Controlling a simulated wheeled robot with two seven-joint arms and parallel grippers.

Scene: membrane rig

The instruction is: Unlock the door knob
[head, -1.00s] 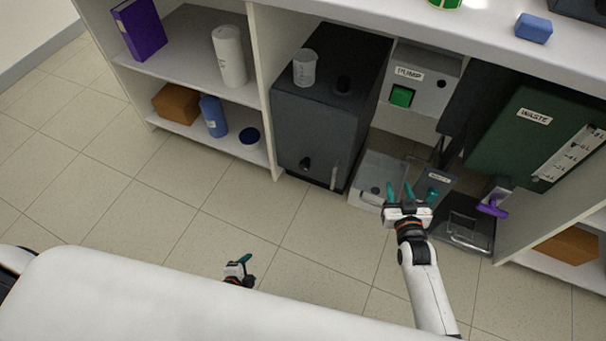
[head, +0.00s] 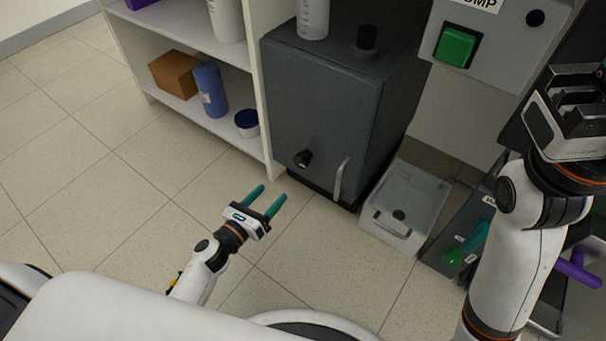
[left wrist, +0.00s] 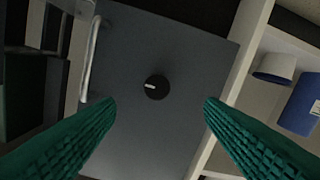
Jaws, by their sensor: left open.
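The door knob (head: 303,158) is a small black round knob on the front of the dark grey cabinet (head: 318,110). In the left wrist view the knob (left wrist: 157,87) lies near the middle, between the fingers but beyond them, with a white mark pointing left. My left gripper (head: 268,194) is open and empty, its two teal fingers apart, in front of and below the knob, not touching it. My right gripper (head: 575,105) is at the right edge; its fingertips do not show clearly.
A pale vertical door handle (head: 340,180) stands right of the knob. The shelf at left holds a blue bottle (head: 210,88), a brown box (head: 173,74) and a blue-lidded jar (head: 246,122). A grey container (head: 405,205) stands right of the cabinet. The floor before the cabinet is clear.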

